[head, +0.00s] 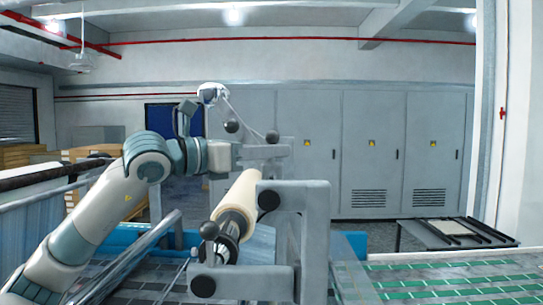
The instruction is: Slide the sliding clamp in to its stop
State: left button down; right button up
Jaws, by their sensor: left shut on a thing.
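My left arm reaches in from the left, and my left gripper (238,157) is at the grey clamp block (266,151) behind the cream roll. The gripper is shut on what appears to be the sliding clamp; its fingertips are small and hard to make out. Dark ball knobs (232,126) stand at the block on thin levers. The cream roll (240,190) lies on a dark shaft (231,222) that points towards me. Whether the clamp is against its stop cannot be told. My right gripper is not in view.
A grey machine frame (314,240) stands right of the roll, with a lower bracket (245,283) and more dark knobs (208,230) in front. A green-marked surface (450,276) lies at the right, with a low dark rack (455,232) behind it. Grey cabinets (375,150) line the back.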

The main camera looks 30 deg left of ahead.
pick_arm(q)
jog(key=w+a, duration=0.1)
jog(key=w, duration=0.2)
jog(key=w+a, duration=0.2)
jog(key=w, duration=0.1)
jog(key=w+a, duration=0.1)
jog(key=w, duration=0.2)
jog(key=shift+a+r, duration=0.1)
jog(key=shift+a, duration=0.1)
jog(key=shift+s, duration=0.1)
jog(key=c, duration=2.1)
grip_release()
jog(key=shift+d, duration=0.1)
jog(key=shift+s, duration=0.1)
